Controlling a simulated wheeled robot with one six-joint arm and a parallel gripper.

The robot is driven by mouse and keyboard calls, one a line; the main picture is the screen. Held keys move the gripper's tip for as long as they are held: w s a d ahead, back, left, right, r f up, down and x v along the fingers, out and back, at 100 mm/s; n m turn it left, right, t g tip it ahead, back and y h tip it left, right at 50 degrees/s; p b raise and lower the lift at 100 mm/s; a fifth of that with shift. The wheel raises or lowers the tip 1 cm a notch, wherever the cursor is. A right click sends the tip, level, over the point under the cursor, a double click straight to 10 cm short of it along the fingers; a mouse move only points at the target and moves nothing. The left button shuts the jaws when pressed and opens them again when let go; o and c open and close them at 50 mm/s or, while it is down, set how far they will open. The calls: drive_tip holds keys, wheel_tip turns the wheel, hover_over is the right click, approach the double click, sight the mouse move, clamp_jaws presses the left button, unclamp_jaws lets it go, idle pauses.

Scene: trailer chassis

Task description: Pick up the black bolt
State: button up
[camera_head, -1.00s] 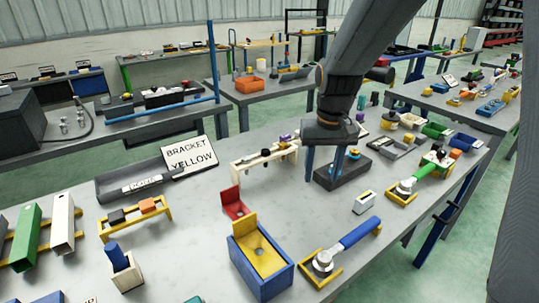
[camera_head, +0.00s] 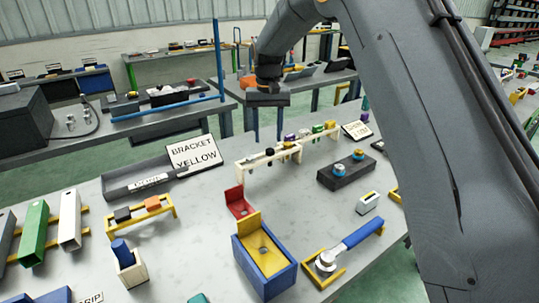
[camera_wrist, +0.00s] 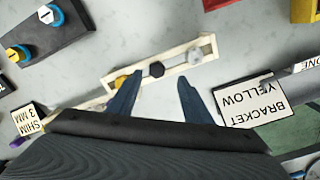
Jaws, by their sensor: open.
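The black bolt (camera_wrist: 156,69) has a dark hex head and sits in a cream rack (camera_wrist: 174,56), between a silver bolt (camera_wrist: 195,55) and a yellow one (camera_wrist: 121,81) partly behind a finger. In the head view the black bolt (camera_head: 269,152) is small on the cream rack (camera_head: 262,168). My gripper (camera_wrist: 159,80) is open and empty, with its two blue fingers on either side of the black bolt in the wrist picture. In the head view my gripper (camera_head: 268,126) hangs above and behind the rack, apart from the bolt.
A dark block with blue and yellow knobs (camera_head: 345,174) stands right of the rack. A grey bin (camera_head: 130,184) and a "BRACKET YELLOW" sign (camera_head: 194,155) are to the left. A red bracket (camera_head: 238,203) and a blue-yellow fixture (camera_head: 264,263) stand in front. Bare tabletop lies between them.

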sight(270, 150)
drive_tip(key=shift+d+f+p, duration=0.2)
drive_tip(key=shift+f+p, duration=0.4)
drive_tip(key=shift+f, duration=0.6)
drive_tip(key=shift+d+f+p, duration=0.15)
drive_tip(key=shift+f+p, duration=0.4)
drive_tip(key=shift+f, duration=0.6)
drive_tip(key=shift+c, duration=0.2)
drive_tip(key=c, duration=1.1)
